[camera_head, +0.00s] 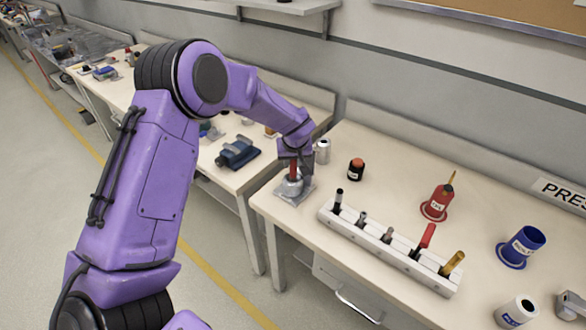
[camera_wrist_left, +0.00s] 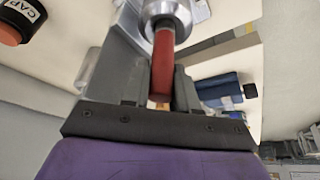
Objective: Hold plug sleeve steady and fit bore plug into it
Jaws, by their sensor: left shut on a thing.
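My left gripper (camera_head: 294,160) points down near the left end of the bench. It is shut on a red-handled plug (camera_head: 294,173), which I take for the bore plug. The red handle (camera_wrist_left: 163,65) also shows between the fingers in the left wrist view. The plug stands at a round silver metal fitting (camera_head: 289,187), seemingly the plug sleeve, on a square grey plate. The silver fitting (camera_wrist_left: 175,10) shows at the red handle's far end. How deep the plug sits in it is hidden. My right gripper is out of view.
A silver cylinder (camera_head: 322,151) stands close behind the gripper, with a black-and-red pot (camera_head: 356,169) to its right. A white rack (camera_head: 374,245) of several tools lies in front. Red (camera_head: 436,205) and blue (camera_head: 524,244) holders stand at right. A blue vise (camera_head: 237,152) is on the neighbouring bench.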

